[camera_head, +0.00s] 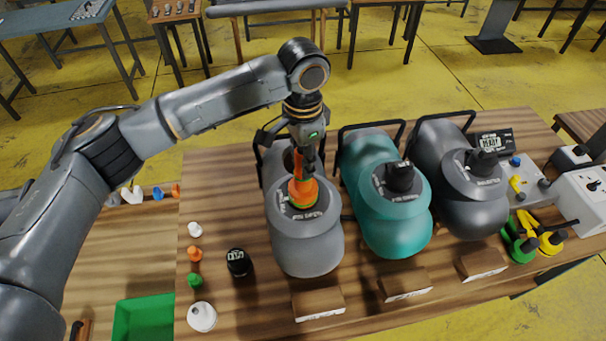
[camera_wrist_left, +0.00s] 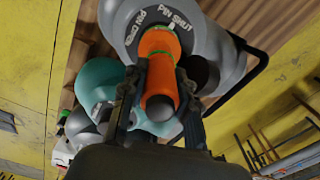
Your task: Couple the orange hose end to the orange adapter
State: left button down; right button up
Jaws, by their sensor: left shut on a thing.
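My left gripper (camera_head: 305,168) points down over the grey boat (camera_head: 305,245) and is shut on the orange hose end (camera_head: 297,172). In the left wrist view the hose end (camera_wrist_left: 160,82) stands between the two fingers, its dark round end towards the camera. The wider orange piece below it, which looks like the orange adapter (camera_head: 303,196), sits at the grey boat's valve, inside a ring marked "PIN SHUT" and "PIN OPEN". The two orange parts look in line and touching; I cannot tell whether they are locked. My right gripper is not in view.
A teal boat (camera_head: 385,215) and a dark grey boat (camera_head: 462,190) lie to the right, with black valve caps. Small adapters, including an orange one (camera_head: 195,254), and a black cap (camera_head: 238,262) stand left. Green and yellow hose ends (camera_head: 522,240) lie right, near a gauge box.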

pick_arm(q)
jog(key=c, duration=0.9)
grip_release()
notch_tip(320, 180, up, 12)
